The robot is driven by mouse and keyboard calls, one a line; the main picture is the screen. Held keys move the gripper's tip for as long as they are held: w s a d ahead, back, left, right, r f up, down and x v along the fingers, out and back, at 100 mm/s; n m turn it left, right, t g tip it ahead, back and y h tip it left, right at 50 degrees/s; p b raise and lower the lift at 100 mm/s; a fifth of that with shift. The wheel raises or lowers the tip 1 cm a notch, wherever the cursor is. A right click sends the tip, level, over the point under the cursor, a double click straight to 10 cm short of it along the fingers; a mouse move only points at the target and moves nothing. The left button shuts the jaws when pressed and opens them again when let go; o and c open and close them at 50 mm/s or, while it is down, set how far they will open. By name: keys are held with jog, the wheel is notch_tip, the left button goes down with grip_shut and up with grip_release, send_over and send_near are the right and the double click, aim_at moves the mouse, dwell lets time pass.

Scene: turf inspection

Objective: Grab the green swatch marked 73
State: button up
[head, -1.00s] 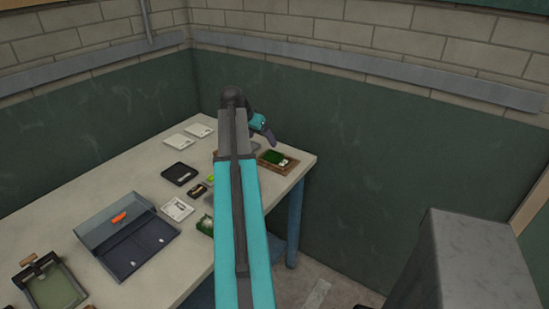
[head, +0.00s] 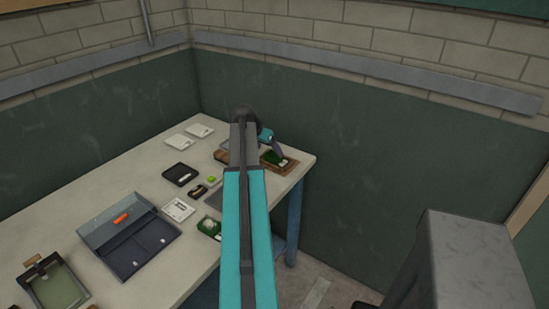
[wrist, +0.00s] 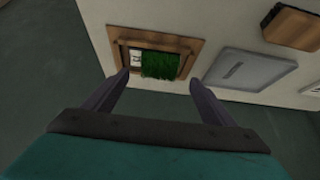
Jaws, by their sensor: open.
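A green turf swatch (wrist: 160,64) lies in a brown wooden tray (wrist: 192,44) in the wrist view, with a small white label (wrist: 136,57) at its left side. I cannot read the number on the label. In the head view the swatch (head: 272,155) and tray (head: 291,167) are at the table's far right corner, partly behind my arm. My gripper (wrist: 160,80) is open and empty, its two fingers spread on either side of the swatch in the picture and apart from it. In the head view my gripper (head: 277,150) is over the tray, its fingertips hard to make out.
A grey flat tray (wrist: 240,70) and a brown block (wrist: 290,27) lie to the right in the wrist view. In the head view a blue-grey open case (head: 128,238), a black tray (head: 180,174) and white cards (head: 200,130) occupy the table (head: 75,205). A dark wall stands close behind.

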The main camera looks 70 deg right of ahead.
aim_at(274, 154)
jog(key=shift+d, duration=0.1)
jog(key=shift+p+x, duration=0.7)
jog(key=shift+x, duration=0.25)
jog(key=shift+p+x, duration=0.5)
jog(key=shift+x, duration=1.1)
jog(key=shift+s, duration=0.1)
jog(key=c, duration=1.1)
jog(key=shift+r, duration=0.2)
